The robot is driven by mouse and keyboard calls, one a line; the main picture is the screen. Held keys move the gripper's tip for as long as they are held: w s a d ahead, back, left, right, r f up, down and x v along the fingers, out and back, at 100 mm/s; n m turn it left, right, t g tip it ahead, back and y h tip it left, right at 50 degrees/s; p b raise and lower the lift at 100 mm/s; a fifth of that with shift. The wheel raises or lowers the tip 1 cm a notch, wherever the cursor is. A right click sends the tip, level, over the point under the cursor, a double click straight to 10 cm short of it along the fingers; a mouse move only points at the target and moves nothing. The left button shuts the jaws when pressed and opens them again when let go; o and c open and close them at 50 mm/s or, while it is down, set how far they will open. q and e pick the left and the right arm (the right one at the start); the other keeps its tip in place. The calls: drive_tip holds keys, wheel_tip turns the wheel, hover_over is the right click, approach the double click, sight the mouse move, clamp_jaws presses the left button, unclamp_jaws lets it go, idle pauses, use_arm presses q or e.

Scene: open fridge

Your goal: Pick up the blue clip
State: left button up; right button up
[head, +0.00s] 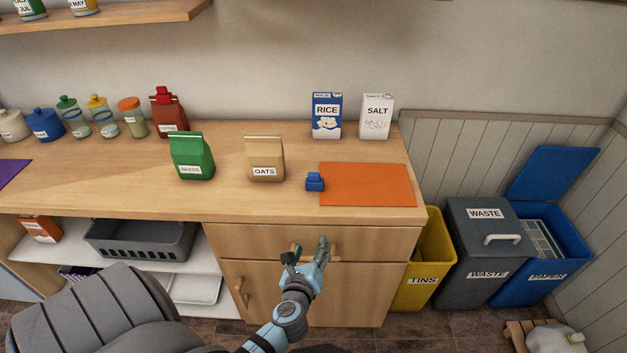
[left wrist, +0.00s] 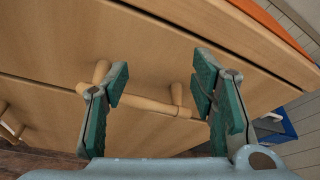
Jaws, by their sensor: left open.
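The blue clip (head: 314,182) sits on the wooden counter, at the left edge of an orange mat (head: 368,185). Whether it touches the mat is hard to tell. My left gripper (head: 306,253) is in front of the drawer, below the counter edge and below the clip in the head view. In the left wrist view the left gripper (left wrist: 160,100) is open and empty, its green-padded fingers apart. The wooden drawer handle (left wrist: 150,103) shows between and beyond the fingers. The clip is not in the left wrist view. My right gripper is not in view.
An oats bag (head: 265,162) and a green seeds bag (head: 191,158) stand left of the clip. Rice (head: 326,118) and salt (head: 376,118) boxes stand behind the mat. The counter's front edge (head: 300,219) lies between gripper and clip. Waste bins (head: 480,245) stand at the right.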

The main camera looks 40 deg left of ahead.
sight(314, 175)
use_arm(q)
wheel_tip(314, 175, up, 13)
drive_tip(key=w+a+m+t+y, duration=0.2)
drive_tip(key=w+m+t+y, duration=0.1)
drive_tip(key=m, duration=0.1)
drive_tip(key=x, duration=0.4)
drive_tip(key=f+b+x, duration=0.1)
drive_tip(key=x, duration=0.3)
drive_tip(key=f+b+x, duration=0.1)
drive_tip(key=x, duration=0.3)
drive_tip(key=shift+a+f, duration=0.15)
drive_tip(key=shift+a, duration=0.35)
drive_tip(key=shift+w+a, duration=0.1)
drive_tip(key=shift+w, duration=0.1)
drive_tip(key=shift+s, duration=0.1)
drive_tip(key=c, duration=1)
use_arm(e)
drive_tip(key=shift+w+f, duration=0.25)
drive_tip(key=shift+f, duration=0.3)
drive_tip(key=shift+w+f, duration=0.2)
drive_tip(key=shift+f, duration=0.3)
